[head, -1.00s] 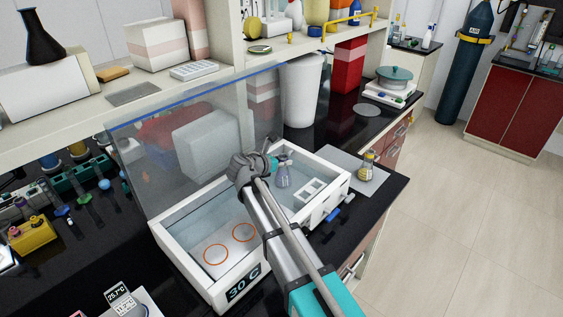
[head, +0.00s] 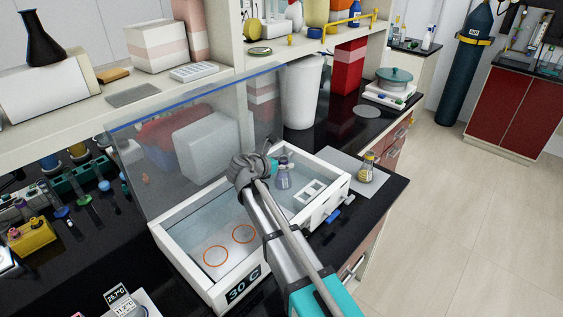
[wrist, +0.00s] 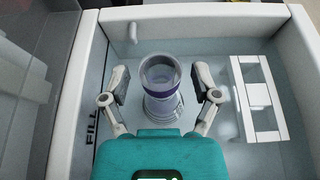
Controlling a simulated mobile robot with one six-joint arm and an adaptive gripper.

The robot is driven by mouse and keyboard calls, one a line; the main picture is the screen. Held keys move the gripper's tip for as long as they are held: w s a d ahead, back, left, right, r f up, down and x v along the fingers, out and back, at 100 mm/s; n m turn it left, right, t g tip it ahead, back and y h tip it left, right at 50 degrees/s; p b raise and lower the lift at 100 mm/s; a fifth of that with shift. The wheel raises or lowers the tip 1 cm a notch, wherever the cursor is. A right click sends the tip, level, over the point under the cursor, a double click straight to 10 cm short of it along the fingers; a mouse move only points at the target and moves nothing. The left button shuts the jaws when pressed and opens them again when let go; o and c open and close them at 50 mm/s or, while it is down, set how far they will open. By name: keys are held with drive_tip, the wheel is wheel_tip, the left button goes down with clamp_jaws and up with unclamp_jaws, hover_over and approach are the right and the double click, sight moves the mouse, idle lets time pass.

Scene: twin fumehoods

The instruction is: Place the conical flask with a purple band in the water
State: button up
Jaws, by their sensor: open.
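The conical flask with a purple band (wrist: 162,103) stands upright inside the white water bath (wrist: 299,60). In the head view the flask (head: 283,178) is in the far part of the bath, beside the white rack. My gripper (wrist: 160,78) is open in the wrist view, with one finger on each side of the flask's neck and a visible gap on both sides. In the head view my gripper (head: 272,166) is just left of the flask, its fingers mostly hidden.
A white rack (wrist: 255,98) is to the right of the flask in the bath. Two orange rings (head: 216,255) mark the near bath floor. A yellow-banded flask (head: 367,168) stands on a grey mat outside. A clear panel (head: 180,120) rises behind the bath.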

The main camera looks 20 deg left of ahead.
drive_tip(key=p+v, duration=0.4)
drive_tip(key=v, duration=0.8)
idle(1.5)
